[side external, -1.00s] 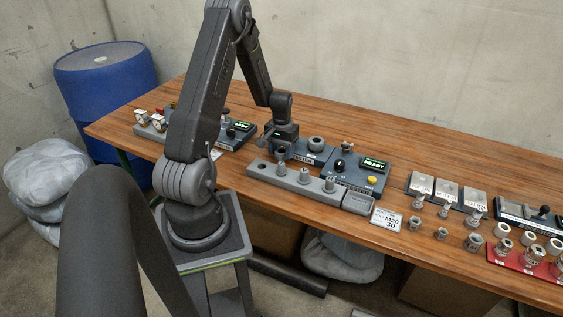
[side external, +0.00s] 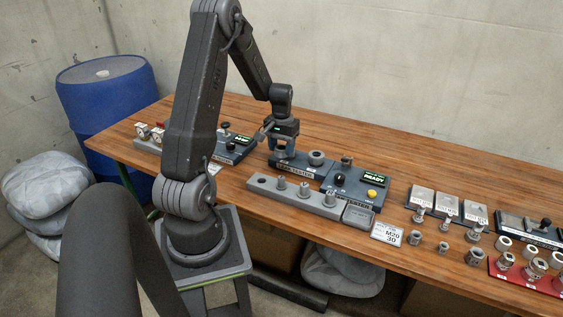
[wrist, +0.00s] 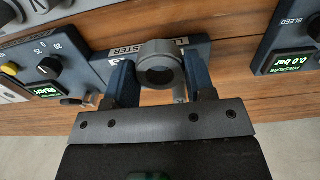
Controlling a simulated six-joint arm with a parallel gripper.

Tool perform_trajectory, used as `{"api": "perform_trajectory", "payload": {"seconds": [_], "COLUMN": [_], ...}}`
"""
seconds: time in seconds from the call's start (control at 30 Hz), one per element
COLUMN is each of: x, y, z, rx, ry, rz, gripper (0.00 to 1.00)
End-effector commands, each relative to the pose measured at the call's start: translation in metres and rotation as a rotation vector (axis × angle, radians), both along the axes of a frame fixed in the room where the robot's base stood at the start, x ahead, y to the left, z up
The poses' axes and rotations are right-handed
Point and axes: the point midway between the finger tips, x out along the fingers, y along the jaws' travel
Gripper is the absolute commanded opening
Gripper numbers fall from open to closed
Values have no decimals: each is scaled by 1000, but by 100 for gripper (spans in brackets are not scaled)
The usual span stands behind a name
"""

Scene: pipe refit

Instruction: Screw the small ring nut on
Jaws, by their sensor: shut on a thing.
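My gripper (wrist: 160,78) is shut on a grey ring, which I take to be the small ring nut (wrist: 142,63). In the wrist view the ring sits between the two blue-grey fingers, its round hole facing the camera. In the side view my gripper (side external: 284,156) is over the left part of the dark tester plate (side external: 311,170), behind the grey rack (side external: 345,209). The held ring is too small there to tell apart from the fingers. A round grey fitting (side external: 316,158) stands on the plate to the right of my gripper.
The rack has several posts and an empty left hole (side external: 262,180). A control box (side external: 356,188) reading READY stands right of the plate. A panel (wrist: 290,50) showing 0.0 bar lies at the right in the wrist view. Loose fittings (side external: 443,248) stand farther right.

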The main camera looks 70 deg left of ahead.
Motion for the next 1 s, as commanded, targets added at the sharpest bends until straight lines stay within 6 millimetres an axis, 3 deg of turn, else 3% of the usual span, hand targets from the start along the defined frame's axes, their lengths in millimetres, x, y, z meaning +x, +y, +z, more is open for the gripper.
{"api": "perform_trajectory", "payload": {"seconds": [0.1,0.4,0.97,1.0], "x": [1,1,53,54], "y": [1,1,75,75], "z": [33,95,89,81], "rx": [6,4,0,-5], "ry": [-4,-2,0,4], "rz": [0,0,0,0], "gripper": [25,25,25,25]}}
